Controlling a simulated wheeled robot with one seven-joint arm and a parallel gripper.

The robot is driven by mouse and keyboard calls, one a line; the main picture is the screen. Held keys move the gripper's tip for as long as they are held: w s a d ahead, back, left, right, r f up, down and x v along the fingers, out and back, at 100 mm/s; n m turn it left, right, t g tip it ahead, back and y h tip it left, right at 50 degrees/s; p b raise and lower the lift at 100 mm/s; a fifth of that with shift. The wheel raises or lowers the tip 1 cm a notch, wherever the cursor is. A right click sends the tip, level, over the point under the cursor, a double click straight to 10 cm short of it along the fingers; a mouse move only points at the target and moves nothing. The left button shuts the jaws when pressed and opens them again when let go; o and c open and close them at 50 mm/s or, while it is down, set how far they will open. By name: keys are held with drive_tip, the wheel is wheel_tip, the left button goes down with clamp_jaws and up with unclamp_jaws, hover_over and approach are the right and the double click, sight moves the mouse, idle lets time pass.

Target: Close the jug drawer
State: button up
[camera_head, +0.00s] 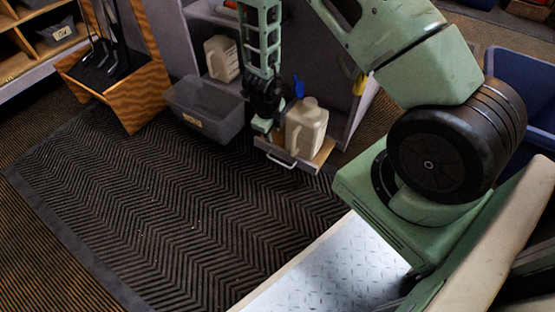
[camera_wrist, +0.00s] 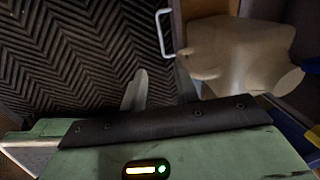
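The jug drawer (camera_head: 325,154) is pulled out low at the front of the grey cabinet, with its wooden edge and pale bar handle (camera_head: 281,161) facing the mat. A cream jug (camera_head: 307,128) stands upright in it. My gripper (camera_head: 264,126) hangs beside the jug on its left, above the drawer's left end. In the wrist view the fingers (camera_wrist: 159,80) show apart with nothing seen between them. The handle (camera_wrist: 164,33) lies ahead of them, and the jug (camera_wrist: 235,50) is to the right. Whether the gripper touches the drawer cannot be told.
A grey plastic bin (camera_head: 205,108) sits left of the drawer. Another jug (camera_head: 221,58) stands on the cabinet shelf. A wooden club stand (camera_head: 128,90) is farther left. The ribbed mat (camera_head: 170,200) in front is clear. A blue bin (camera_head: 525,85) is at right.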

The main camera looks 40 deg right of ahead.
sight(279, 162)
drive_tip(key=shift+m, duration=0.4)
drive_tip(key=d+f+b, duration=0.1)
drive_tip(key=f+b, duration=0.3)
drive_tip(key=f, duration=0.2)
drive_tip(key=d+f+b, duration=0.1)
drive_tip(key=f+b, duration=0.2)
drive_tip(key=f, duration=0.3)
drive_tip(key=d+f+b, duration=0.1)
drive_tip(key=f+b, duration=0.3)
drive_tip(key=f, duration=0.1)
drive_tip(key=shift+w+d+f+b, duration=0.1)
drive_tip(key=shift+w+f+b, duration=0.2)
drive_tip(key=shift+w+f, duration=0.1)
clamp_jaws()
